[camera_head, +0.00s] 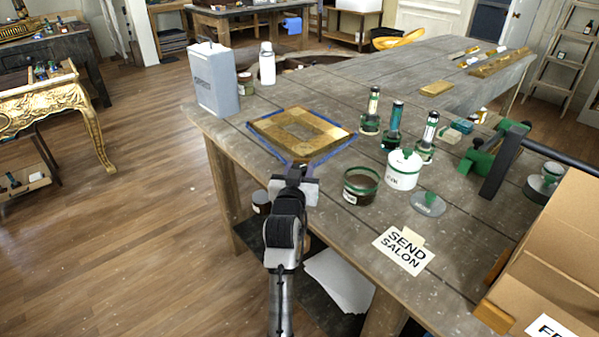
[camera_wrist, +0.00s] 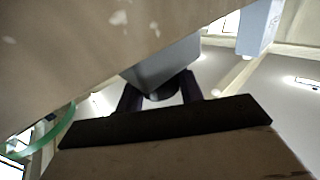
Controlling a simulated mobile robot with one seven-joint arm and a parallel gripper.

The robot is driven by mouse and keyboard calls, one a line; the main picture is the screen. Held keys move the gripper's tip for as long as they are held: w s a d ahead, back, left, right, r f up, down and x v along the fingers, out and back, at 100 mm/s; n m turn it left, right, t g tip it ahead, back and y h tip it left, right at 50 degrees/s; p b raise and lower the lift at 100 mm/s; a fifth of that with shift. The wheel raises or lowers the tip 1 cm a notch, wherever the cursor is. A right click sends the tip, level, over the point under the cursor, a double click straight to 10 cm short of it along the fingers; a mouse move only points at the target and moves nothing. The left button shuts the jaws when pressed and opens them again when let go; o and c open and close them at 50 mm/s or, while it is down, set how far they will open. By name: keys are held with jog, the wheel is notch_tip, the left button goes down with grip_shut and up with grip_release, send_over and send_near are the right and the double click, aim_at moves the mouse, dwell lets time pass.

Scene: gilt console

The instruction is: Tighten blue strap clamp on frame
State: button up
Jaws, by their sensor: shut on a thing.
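A small gilt frame (camera_head: 318,124) with a central opening lies flat on the grey wooden workbench. The blue strap clamp (camera_head: 266,144) runs around its outer edges, and its two sides meet at the near corner. My gripper (camera_head: 300,168) is at that near corner, by the bench's front edge, shut on the strap clamp's end. The gripper hides the clamp's tightening part in the head view. The wrist view shows a dark bar (camera_wrist: 170,120) and a grey block close up; which parts they are is hard to tell.
A brown jar (camera_head: 360,187) and a white lidded pot (camera_head: 403,170) stand right of my gripper. Several green-banded bottles stand behind them. A grey can (camera_head: 213,80) and a white bottle (camera_head: 267,64) stand at the back left. A cardboard box (camera_head: 550,260) is at the right.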

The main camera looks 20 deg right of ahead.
jog(key=m+g+h+b, duration=0.2)
jog(key=b, duration=0.1)
jog(key=f+m+g+h+b, duration=0.1)
jog(key=m+g+h+b, duration=0.1)
jog(key=h+b, duration=0.1)
jog(key=shift+a+g+b, duration=0.1)
jog(key=shift+g+b, duration=0.2)
jog(key=shift+b, duration=0.3)
jog(key=m+g+h+b, duration=0.2)
jog(key=m+g+b, duration=0.1)
jog(key=b, duration=0.1)
jog(key=shift+r+g, duration=0.15)
jog(key=shift+g, duration=0.15)
jog(key=m+g+b, duration=0.1)
jog(key=g, duration=0.1)
jog(key=m+g+h+b, duration=0.1)
jog(key=m+g, duration=0.1)
jog(key=m+g+h+b, duration=0.1)
jog(key=g, duration=0.1)
jog(key=shift+r+b, duration=0.25)
jog(key=shift+b, duration=0.05)
jog(key=shift+m+g+b, duration=0.45)
jog(key=shift+m+g, duration=1.35)
jog(key=shift+g, duration=0.9)
jog(key=shift+g+y, duration=0.3)
jog(key=o, duration=1)
jog(key=shift+r, duration=0.1)
